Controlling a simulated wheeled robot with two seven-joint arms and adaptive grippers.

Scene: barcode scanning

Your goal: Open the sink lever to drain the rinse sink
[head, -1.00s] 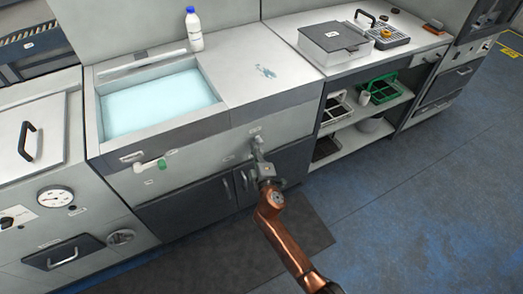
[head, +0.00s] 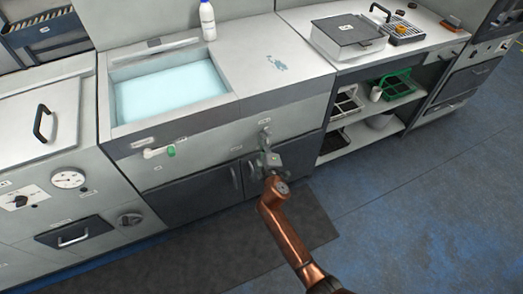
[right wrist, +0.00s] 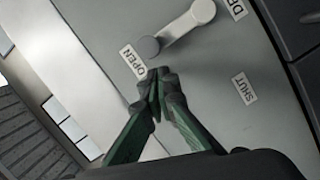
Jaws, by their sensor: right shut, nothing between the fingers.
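The rinse sink (head: 168,93) holds pale blue water at the left of the counter. In the right wrist view the drain lever (right wrist: 180,27) is a pale arm with a grey knob on the front panel. Its knob end lies beside the OPEN label (right wrist: 132,61), away from the SHUT label (right wrist: 243,88). My right gripper (right wrist: 158,74) is shut and empty, its green-sided fingertips just below the knob; I cannot tell whether they touch it. In the head view the right gripper (head: 267,150) is at the cabinet front below the lever (head: 264,133). My left gripper is out of view.
Another lever with a green knob (head: 171,151) is on the panel under the sink. A white bottle (head: 208,20) stands behind the sink. Dark cabinet doors (head: 205,190) are below. Shelves with a green rack (head: 398,84) are to the right. The floor in front is open.

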